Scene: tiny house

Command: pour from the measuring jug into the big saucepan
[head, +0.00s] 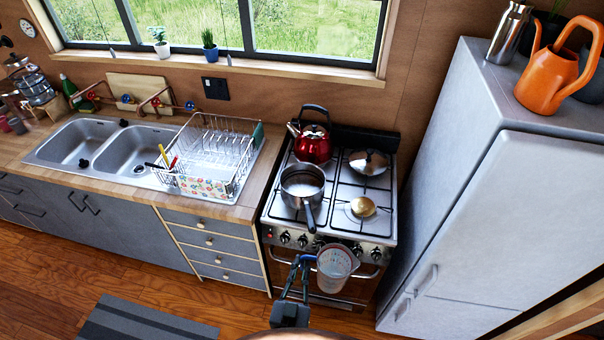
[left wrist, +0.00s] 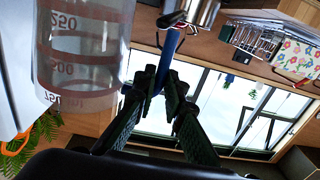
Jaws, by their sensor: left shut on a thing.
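The measuring jug (head: 336,264) is clear with red markings and a blue handle, and hangs in front of the stove, about upright. My left gripper (head: 302,262) is shut on its handle. In the left wrist view the jug (left wrist: 85,50) fills the upper left, and the gripper (left wrist: 163,88) pinches the blue handle. I cannot tell what the jug holds. The big saucepan (head: 302,182) is steel and stands on the stove's left side, its dark handle toward the front. The jug is apart from it, nearer me and slightly right. My right gripper is not in view.
A red kettle (head: 312,144) stands behind the saucepan on the stove (head: 338,222). A shiny rounded item (head: 369,162) and a small tan round item (head: 363,206) sit on the right burners. A dish rack (head: 212,155) is left; a tall grey fridge (head: 490,215) is right.

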